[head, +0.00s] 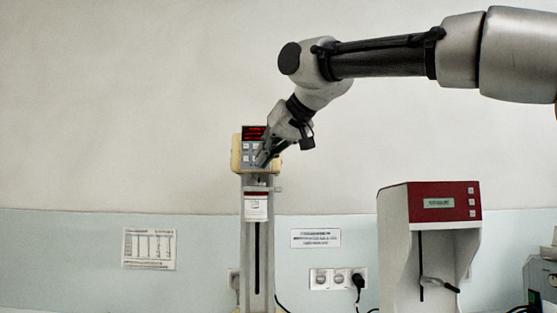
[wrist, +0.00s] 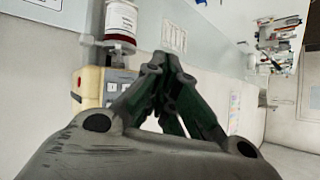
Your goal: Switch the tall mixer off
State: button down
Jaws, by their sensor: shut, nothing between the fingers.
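The tall mixer (head: 237,155) stands against the wall in the head view, left of centre. It has a cream-yellow head on a tall grey column with a dark slot and a white and red label. Its display (head: 254,133) is lit with red characters, and grey buttons (head: 247,147) sit below it. My gripper (head: 262,161) is shut and empty, with its tips in front of the button panel. It hides some of the buttons. In the wrist view, the mixer head (wrist: 90,88) is left of my gripper (wrist: 158,64). I cannot tell whether the tips touch the panel.
A shorter grey machine with a red top (head: 445,190) stands to the right in the head view. Sockets (head: 338,278) with a plugged black cable are on the wall between the machines. Dark equipment (head: 541,285) shows at the right edge.

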jog(key=shift+r+m, duration=0.4)
jog(key=shift+r, duration=0.1)
jog(key=shift+d, duration=0.15)
jog(key=shift+w, duration=0.1)
jog(key=w, duration=0.8)
jog(key=shift+w+f, duration=0.35)
jog(key=shift+d, duration=0.1)
dwell(0.8)
jog(key=shift+w, duration=0.4)
